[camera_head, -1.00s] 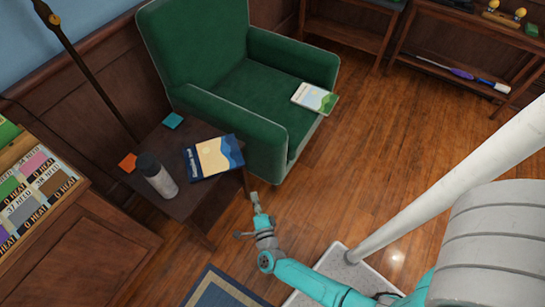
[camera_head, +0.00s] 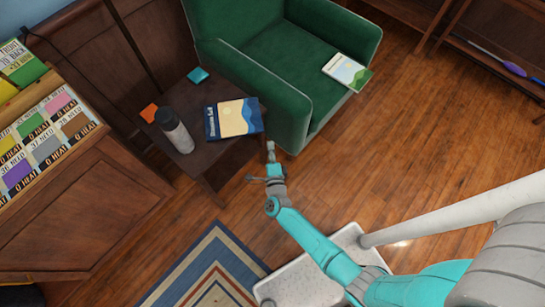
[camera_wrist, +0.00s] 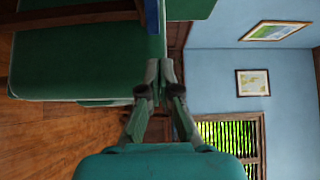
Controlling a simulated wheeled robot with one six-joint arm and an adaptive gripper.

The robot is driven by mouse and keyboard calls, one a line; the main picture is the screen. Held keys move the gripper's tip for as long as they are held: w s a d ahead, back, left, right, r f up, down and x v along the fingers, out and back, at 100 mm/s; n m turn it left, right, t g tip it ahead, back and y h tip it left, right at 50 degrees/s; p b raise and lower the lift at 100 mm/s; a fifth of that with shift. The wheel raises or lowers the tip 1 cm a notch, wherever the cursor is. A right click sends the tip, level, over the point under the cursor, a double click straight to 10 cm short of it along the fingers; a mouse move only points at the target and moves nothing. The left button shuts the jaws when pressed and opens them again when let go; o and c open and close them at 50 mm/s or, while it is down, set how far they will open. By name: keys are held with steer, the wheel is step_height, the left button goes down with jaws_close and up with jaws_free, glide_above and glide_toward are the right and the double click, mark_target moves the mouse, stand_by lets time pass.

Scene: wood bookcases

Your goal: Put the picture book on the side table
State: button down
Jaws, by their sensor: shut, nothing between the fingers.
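A dark blue book with a cream and yellow cover (camera_head: 233,118) lies flat on the dark wood side table (camera_head: 215,165), at its right edge beside the armchair. A second book, with a white and green landscape cover (camera_head: 347,72), lies on the front of the green armchair's seat. I cannot tell which is the picture book. My gripper (camera_head: 270,147) is shut and empty, just off the side table's right front edge, near the blue book and apart from it. Its closed fingers also show in the wrist view (camera_wrist: 160,70), with a blue edge above them.
A dark grey bottle (camera_head: 175,130), an orange square (camera_head: 149,113) and a teal square (camera_head: 198,75) sit on the side table. The green armchair (camera_head: 250,80) adjoins it. A wooden display case (camera_head: 80,215) stands at left. A striped rug (camera_head: 205,270) and open floor lie in front.

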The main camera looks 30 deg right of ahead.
mark_target(251, 133)
steer(key=shift+w+a, duration=0.25)
steer(key=shift+w, duration=1.05)
steer(key=shift+w+a, duration=0.2)
steer(key=shift+w, duration=1.1)
steer(key=w, duration=0.1)
steer(key=w+a, duration=0.1)
steer(key=w, duration=0.1)
steer(key=w+a, duration=0.1)
steer(key=w, duration=0.1)
steer(key=shift+w, duration=0.15)
